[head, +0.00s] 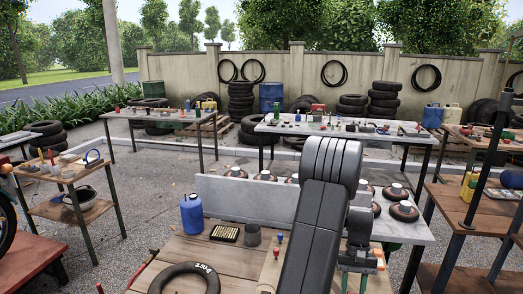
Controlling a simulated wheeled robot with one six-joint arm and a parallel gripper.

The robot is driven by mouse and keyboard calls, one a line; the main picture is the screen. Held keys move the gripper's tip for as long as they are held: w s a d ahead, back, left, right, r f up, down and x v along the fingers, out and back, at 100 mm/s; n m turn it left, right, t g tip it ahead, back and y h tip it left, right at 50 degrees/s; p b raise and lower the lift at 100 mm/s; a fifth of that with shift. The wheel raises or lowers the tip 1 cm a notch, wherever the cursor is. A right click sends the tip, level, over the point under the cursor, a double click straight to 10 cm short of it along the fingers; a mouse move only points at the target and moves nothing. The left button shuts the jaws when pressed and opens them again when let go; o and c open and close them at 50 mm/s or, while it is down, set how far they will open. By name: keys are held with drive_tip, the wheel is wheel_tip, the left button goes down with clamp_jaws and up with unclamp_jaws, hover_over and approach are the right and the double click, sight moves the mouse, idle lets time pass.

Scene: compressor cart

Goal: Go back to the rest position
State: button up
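My arm rises from the bottom of the head view and bends over at the middle. My gripper (355,283) hangs down just right of the arm link, over the right part of the near wooden bench (192,248). Its two fingers look apart, with nothing visible between them; the tips are near the lower edge and hard to make out. The arm link hides part of the bench and what lies behind it.
The near bench holds a tyre (186,279), a blue jug (192,214), a black tray (224,233) and a dark cup (253,235). Behind stands a grey table (405,232) with several round wheels. Side tables flank left and right; paved floor (150,185) is open at left.

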drive_tip(key=n, duration=0.2)
drive_tip(key=n+h, duration=0.1)
drive_tip(key=n, duration=0.1)
drive_tip(key=shift+a+r+h, duration=0.1)
drive_tip(key=shift+a+h, duration=0.2)
drive_tip(key=n+h, duration=0.1)
drive_tip(key=n, duration=0.1)
drive_tip(key=n+b, duration=0.1)
drive_tip(key=n, duration=0.1)
drive_tip(key=shift+a+n+t+h, duration=0.2)
drive_tip(key=shift+n+t+h, duration=0.1)
drive_tip(key=shift+n+h, duration=0.1)
drive_tip(key=n+t+h+b, duration=0.1)
drive_tip(key=n, duration=0.3)
drive_tip(key=shift+s+a+n, duration=0.1)
drive_tip(key=shift+s+n, duration=0.05)
drive_tip(key=shift+n, duration=0.25)
drive_tip(key=n+t, duration=0.1)
drive_tip(key=n, duration=0.1)
drive_tip(key=n+b, duration=0.1)
drive_tip(key=n, duration=0.1)
drive_tip(key=shift+s+a+t+h, duration=0.1)
drive_tip(key=shift+s+t+h, duration=0.1)
drive_tip(key=shift+t+h, duration=0.2)
drive_tip(key=shift+r, duration=0.1)
